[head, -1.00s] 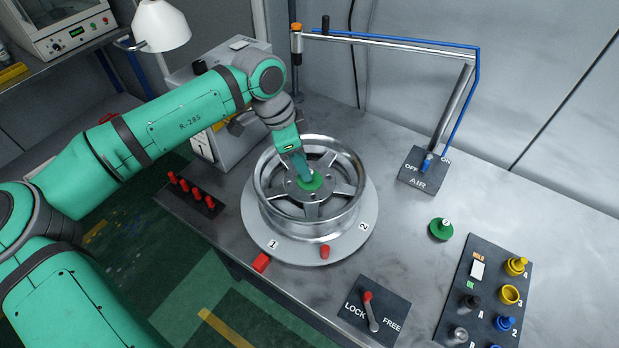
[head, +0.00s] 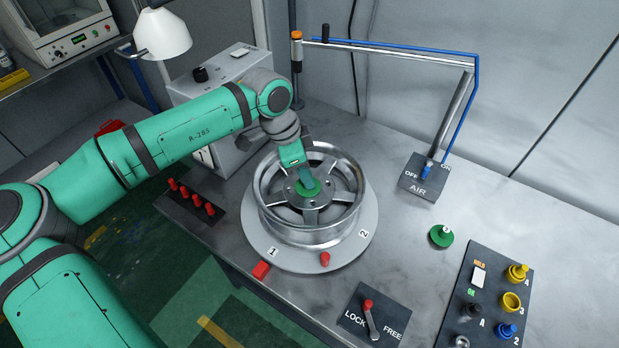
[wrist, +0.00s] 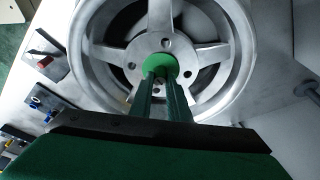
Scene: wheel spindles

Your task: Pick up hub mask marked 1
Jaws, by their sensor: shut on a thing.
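A green hub mask (head: 307,188) sits at the centre of the silver spoked wheel (head: 327,236). It also shows in the wrist view (wrist: 160,65) at the wheel's hub. My gripper (head: 305,178) reaches down over the hub, and its fingers are shut on this mask. The mask appears seated at the hub; any gap beneath it is hard to see. Its mark is hidden. A second green hub mask (head: 441,236) lies on the table to the right, with a small pale mark that I cannot read clearly.
The wheel stands on a round grey plate (head: 297,262) marked 1 and 2. A LOCK/FREE lever (head: 371,320) is in front, an AIR switch (head: 426,176) behind right. A blue-lined pipe (head: 395,52) crosses the back. A dark panel (head: 485,305) holds coloured knobs and caps.

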